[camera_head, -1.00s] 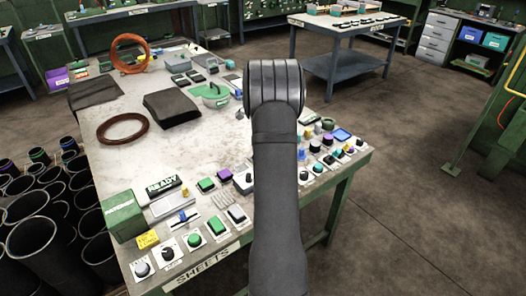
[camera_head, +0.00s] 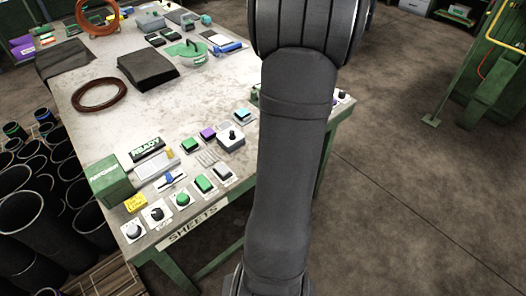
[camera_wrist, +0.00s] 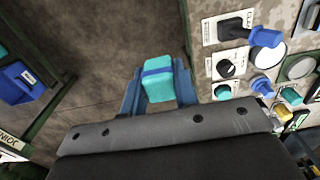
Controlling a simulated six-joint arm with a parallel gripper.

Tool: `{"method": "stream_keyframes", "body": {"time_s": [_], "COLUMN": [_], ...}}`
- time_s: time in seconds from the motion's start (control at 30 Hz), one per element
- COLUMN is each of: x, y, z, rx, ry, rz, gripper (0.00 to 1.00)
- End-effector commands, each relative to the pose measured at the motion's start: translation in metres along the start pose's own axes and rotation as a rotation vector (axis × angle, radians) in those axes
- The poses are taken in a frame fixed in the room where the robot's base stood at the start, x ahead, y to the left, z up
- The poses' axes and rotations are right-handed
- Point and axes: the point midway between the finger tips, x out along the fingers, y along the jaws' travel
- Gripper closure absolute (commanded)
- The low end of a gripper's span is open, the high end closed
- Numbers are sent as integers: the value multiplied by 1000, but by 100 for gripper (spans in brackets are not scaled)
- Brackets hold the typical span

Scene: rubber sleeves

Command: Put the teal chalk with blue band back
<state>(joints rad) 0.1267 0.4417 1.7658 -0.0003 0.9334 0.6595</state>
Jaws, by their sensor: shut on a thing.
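The teal chalk with a blue band (camera_wrist: 158,91) is in the wrist view, standing out between the two blue fingers of my gripper (camera_wrist: 158,84). The fingers are shut on its sides, and the blue band crosses its upper part. Bare brown floor shows behind it. In the head view my dark arm fills the right middle; the gripper and chalk do not show there. I cannot make out the chalk's own place in either view.
In the wrist view, a bench top with knobs and buttons (camera_wrist: 230,67) lies close on the right, and a blue bin (camera_wrist: 20,85) is at the left. In the head view, the worktable (camera_head: 130,115) carries a green box (camera_head: 108,178), a dark mat (camera_head: 148,70) and several buttons.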

Motion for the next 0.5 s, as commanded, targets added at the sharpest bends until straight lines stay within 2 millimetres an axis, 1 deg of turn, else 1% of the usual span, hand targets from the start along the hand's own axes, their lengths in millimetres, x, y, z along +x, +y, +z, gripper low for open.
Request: {"method": "stream_keyframes", "body": {"time_s": [0.07,0.13,0.4,0.5], "x": [5,12,50,60], "y": [-4,-15,-74,-91], "z": [4,8,29,34], "rx": [-3,-6,-7,-5], "ry": [-2,-2,-3,-1], "rz": [2,2,3,2], "gripper": [91,91,91,91]}}
